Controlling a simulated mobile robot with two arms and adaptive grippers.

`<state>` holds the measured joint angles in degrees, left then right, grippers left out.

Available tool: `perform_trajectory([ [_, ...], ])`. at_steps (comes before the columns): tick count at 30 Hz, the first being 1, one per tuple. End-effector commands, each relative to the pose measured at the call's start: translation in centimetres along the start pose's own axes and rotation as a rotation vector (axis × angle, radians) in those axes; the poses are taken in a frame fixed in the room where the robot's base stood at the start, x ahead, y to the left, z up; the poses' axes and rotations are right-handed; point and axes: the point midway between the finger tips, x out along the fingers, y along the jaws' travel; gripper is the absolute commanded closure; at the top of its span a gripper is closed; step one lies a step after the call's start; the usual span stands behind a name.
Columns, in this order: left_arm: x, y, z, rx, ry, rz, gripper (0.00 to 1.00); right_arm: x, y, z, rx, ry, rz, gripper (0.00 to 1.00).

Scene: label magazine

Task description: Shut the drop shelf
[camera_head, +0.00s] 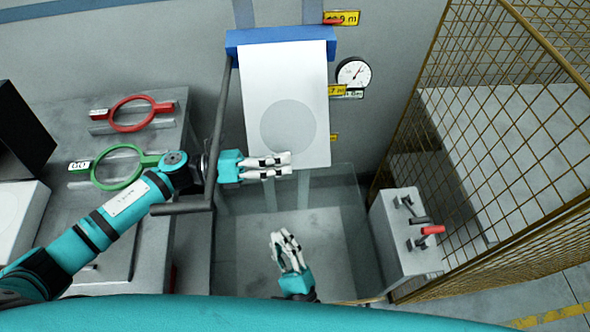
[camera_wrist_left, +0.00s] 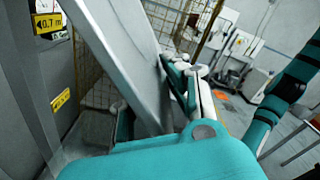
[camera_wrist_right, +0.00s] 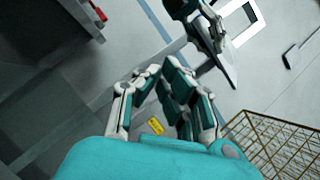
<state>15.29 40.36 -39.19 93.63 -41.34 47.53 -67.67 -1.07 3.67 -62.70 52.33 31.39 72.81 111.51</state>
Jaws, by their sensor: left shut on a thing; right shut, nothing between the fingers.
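The drop shelf (camera_head: 285,90) is a white panel with a grey disc on its face, joined at its far end to a blue bar on the wall. It looks tilted in the head view. My left gripper (camera_head: 286,165) is shut on its near left edge; the left wrist view shows the panel (camera_wrist_left: 125,60) close up beside the fingers. The right wrist view shows the panel edge-on (camera_wrist_right: 226,68) with my left gripper at it. My right gripper (camera_head: 286,240) is shut and empty, below and apart from the panel. The fingers partly hide the grasped edge.
A dark rod frame (camera_head: 219,125) stands left of the panel. A bench with a red ring (camera_head: 130,114) and a green ring (camera_head: 117,166) is at left. A grey box with levers (camera_head: 397,230) and a mesh fence (camera_head: 510,130) are at right. A gauge (camera_head: 353,73) is on the wall.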

Motion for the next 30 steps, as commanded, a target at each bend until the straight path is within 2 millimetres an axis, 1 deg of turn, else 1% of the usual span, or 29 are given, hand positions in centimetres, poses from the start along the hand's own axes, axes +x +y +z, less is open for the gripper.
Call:
perform_trajectory([
  [1, 0.1, -0.1, 0.6, 0.012, -0.008, -0.003, 1.00, 1.3, -0.9, -0.6, 0.093, 0.016, -0.051, 1.00],
  [6, 0.1, -0.1, 0.7, 0.012, -0.009, -0.003, 1.00, 3.9, -3.5, -2.2, 0.378, 0.029, -0.196, 1.00],
  [9, 0.1, -0.1, 0.7, 0.012, -0.009, -0.003, 1.00, 4.6, -4.5, -2.9, 0.493, 0.025, -0.254, 1.00],
  [12, 0.1, -0.1, 0.7, 0.012, -0.009, -0.003, 1.00, 5.1, -5.2, -3.3, 0.566, 0.018, -0.291, 1.00],
  [17, 0.1, -0.1, 0.7, 0.013, -0.010, -0.003, 1.00, 6.0, -5.8, -3.6, 0.606, 0.011, -0.312, 1.00],
  [20, 0.1, -0.1, 0.7, 0.013, -0.010, -0.003, 1.00, 7.3, -6.2, -3.7, 0.608, 0.010, -0.313, 1.00],
  [23, 0.1, -0.1, 0.8, 0.013, -0.010, -0.003, 1.00, 9.2, -6.8, -3.9, 0.607, 0.009, -0.313, 1.00],
  [30, 0.1, -0.1, 0.8, 0.013, -0.010, -0.003, 1.00, 14.3, -8.2, -4.4, 0.605, 0.009, -0.312, 1.00],
])
